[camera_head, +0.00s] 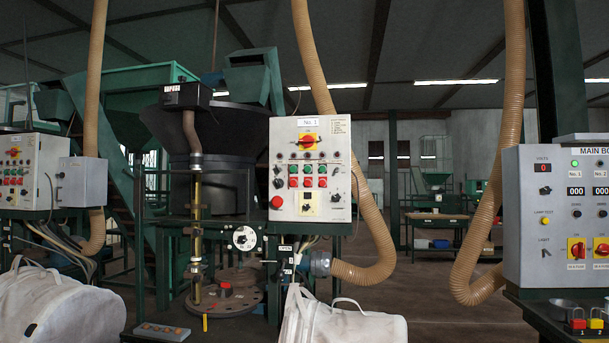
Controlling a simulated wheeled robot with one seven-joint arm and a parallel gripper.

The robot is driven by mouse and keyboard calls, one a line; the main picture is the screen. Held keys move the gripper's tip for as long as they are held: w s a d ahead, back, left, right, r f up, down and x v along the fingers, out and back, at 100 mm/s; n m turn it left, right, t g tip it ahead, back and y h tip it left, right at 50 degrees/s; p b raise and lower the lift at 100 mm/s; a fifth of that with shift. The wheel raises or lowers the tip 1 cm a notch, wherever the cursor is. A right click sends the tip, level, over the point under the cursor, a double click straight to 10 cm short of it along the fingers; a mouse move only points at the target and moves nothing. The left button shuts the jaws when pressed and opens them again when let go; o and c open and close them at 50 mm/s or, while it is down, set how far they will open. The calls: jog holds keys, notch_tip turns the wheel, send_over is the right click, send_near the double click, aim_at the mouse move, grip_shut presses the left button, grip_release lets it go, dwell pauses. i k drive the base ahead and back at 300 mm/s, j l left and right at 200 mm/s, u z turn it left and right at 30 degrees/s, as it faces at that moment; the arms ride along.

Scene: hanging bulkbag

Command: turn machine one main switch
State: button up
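The machine one control panel (318,168) is a pale box labelled "No. 1" in the middle of the view. A red and yellow rotary switch (308,141) sits near its top, below the label. Its exact handle angle is too small to tell. At the right edge, the grey main box (525,215) carries columns marked No. 1 and No. 2. My gripper is not in view.
White bulk bags (342,320) stand at the front, one at centre and another (62,306) at left. Tan hoses (489,222) hang down around the panels. Red and yellow padlocks (578,320) are below the main box. Open floor shows between centre panel and main box.

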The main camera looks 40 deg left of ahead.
aim_at(307, 141)
jog(key=u, duration=1.95)
